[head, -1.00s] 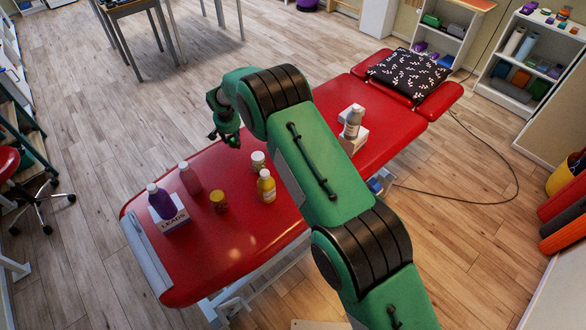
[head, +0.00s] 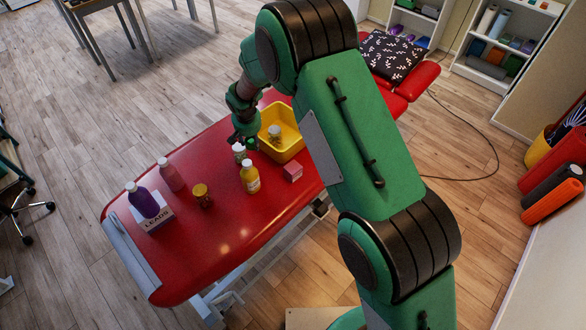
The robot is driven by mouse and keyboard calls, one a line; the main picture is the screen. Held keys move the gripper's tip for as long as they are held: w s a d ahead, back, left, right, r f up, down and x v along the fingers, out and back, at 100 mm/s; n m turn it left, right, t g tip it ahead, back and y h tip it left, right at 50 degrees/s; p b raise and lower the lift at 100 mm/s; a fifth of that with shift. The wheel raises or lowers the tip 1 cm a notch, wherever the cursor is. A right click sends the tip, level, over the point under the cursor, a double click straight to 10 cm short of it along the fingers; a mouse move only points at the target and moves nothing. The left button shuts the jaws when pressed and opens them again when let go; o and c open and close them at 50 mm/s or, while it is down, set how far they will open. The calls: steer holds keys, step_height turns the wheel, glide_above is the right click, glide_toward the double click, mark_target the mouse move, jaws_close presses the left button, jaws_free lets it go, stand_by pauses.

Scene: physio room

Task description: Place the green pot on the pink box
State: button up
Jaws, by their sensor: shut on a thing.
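The green pot (head: 251,144) is a small dark green shape at the tip of my gripper (head: 246,140), in the head view. My gripper points down over the red treatment table and is shut on the pot. The fingers are small and partly hidden, so the exact hold is unclear. The pink box (head: 292,172) is a small block on the table, to the right of and nearer than the gripper. Its visible top looks bare.
A yellow bin (head: 291,153) with a pale jar inside stands just right of my gripper. A white-lidded jar (head: 239,151) and a yellow bottle (head: 250,178) are close by. An amber jar (head: 203,196), pink bottle (head: 171,175) and purple bottle (head: 142,202) stand left.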

steer(key=s+d+b, duration=0.2)
steer(key=s+d, duration=1.9)
steer(key=s, duration=0.1)
steer(key=shift+s+f+m+b, duration=0.15)
steer(key=shift+s+m+b, duration=0.05)
steer(key=shift+m+b, duration=0.15)
steer(key=b, duration=0.2)
glide_above(293, 166)
steer(key=s, duration=0.1)
steer(key=shift+d+f, duration=0.1)
steer(key=shift+f, duration=0.6)
steer(key=shift+f, duration=0.15)
steer(key=shift+f+b, duration=0.35)
steer(key=shift+f, duration=1.3)
